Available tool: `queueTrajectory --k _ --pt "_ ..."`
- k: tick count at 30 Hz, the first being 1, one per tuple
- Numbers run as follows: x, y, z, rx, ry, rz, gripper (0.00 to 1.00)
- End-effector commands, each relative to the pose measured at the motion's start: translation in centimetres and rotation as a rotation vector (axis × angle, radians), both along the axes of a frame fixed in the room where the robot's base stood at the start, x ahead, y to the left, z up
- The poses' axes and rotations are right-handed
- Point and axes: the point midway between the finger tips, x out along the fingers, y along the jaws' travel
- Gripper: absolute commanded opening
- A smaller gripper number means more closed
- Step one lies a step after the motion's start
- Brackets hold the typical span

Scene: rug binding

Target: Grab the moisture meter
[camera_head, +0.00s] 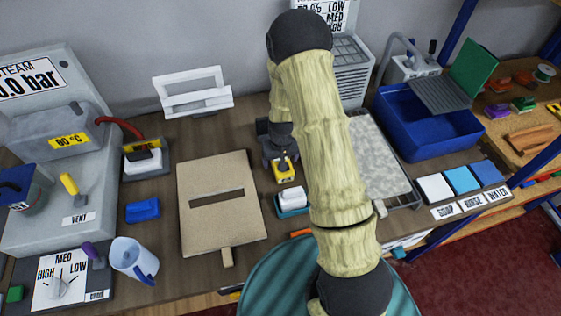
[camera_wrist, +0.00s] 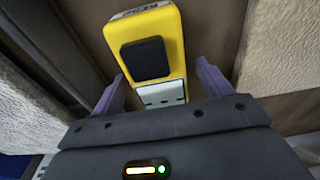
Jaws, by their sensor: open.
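The moisture meter (camera_wrist: 162,32) is a yellow block with a black square and a pale grey end in the wrist view. It lies between the two purple fingers of my gripper (camera_wrist: 152,88), with a visible gap to each finger. The gripper is open around its near end. In the head view the yellow meter (camera_head: 285,170) shows on the workbench below my gripper (camera_head: 283,155), partly hidden by it. My arm hides the bench just right of it.
A beige board (camera_head: 225,222) with a slot lies left of the meter. A white-topped block (camera_head: 292,200) sits just in front of it. A grey speckled slab (camera_head: 377,165) is to the right, past my arm. A blue basin (camera_head: 405,140) stands farther right.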

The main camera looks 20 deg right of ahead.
Motion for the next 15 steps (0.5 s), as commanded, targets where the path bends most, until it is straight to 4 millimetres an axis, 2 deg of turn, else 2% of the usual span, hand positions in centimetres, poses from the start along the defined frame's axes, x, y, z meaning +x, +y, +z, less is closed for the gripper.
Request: queueTrajectory --k 10,15 --pt "-0.02 0.01 0.01 0.000 0.001 0.000 0.78" --pt "-0.02 0.01 0.02 0.000 0.001 0.000 0.45"
